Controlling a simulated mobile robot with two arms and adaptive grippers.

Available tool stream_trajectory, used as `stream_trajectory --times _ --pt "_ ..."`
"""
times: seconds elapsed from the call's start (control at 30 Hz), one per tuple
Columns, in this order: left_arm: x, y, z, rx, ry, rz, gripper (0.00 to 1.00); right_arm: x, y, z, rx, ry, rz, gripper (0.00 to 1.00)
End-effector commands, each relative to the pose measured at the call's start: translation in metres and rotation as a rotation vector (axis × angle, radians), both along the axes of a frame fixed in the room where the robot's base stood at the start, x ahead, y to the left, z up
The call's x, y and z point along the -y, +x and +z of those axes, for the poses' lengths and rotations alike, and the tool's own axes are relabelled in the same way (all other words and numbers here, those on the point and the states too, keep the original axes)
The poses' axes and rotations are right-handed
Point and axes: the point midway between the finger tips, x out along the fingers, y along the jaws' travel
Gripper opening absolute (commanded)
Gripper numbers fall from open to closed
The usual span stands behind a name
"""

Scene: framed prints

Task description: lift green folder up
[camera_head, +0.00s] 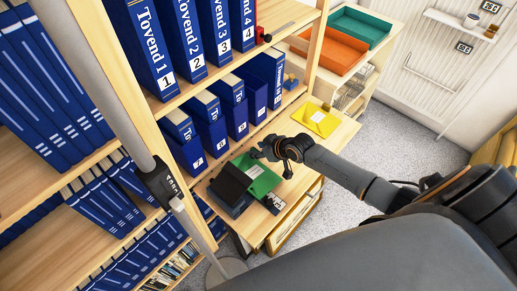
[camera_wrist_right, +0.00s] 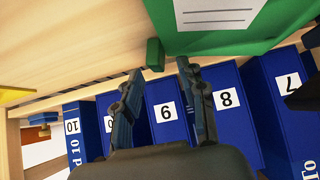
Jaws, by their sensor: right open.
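The green folder (camera_head: 262,180) lies on the wooden ledge in front of the numbered binders, with a dark item overlapping its left part. In the right wrist view the green folder (camera_wrist_right: 235,42) fills the top right and bears a white label. A small green piece (camera_wrist_right: 154,54) shows just beyond the fingertips; I cannot tell whether it belongs to the folder. My right gripper (camera_head: 262,153) is at the folder's far edge. In the wrist view its fingers (camera_wrist_right: 160,72) are apart, with nothing clearly held. My left gripper is out of view.
Blue binders (camera_head: 242,107) stand on the shelf behind the folder. A black item (camera_head: 232,182) lies beside it. A yellow envelope (camera_head: 316,120) lies on the ledge further right. Orange (camera_head: 330,47) and teal (camera_head: 359,25) trays sit beyond. A grey post stands at left.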

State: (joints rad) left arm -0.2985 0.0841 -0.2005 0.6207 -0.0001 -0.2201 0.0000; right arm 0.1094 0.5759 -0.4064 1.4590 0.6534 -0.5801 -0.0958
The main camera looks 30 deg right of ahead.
Motion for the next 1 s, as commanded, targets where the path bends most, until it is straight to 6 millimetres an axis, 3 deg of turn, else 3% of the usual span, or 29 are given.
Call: stream_trajectory --times 0.27,0.7,1.0 --pt "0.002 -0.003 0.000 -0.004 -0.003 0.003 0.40 0.005 -0.012 0.012 -0.001 -0.001 0.001 0.41" --pt "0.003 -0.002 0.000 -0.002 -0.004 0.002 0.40 0.024 -0.068 0.070 -0.001 -0.002 0.001 0.41" --pt "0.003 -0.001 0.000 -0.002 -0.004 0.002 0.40 0.028 -0.081 0.084 -0.001 0.000 0.001 0.41"
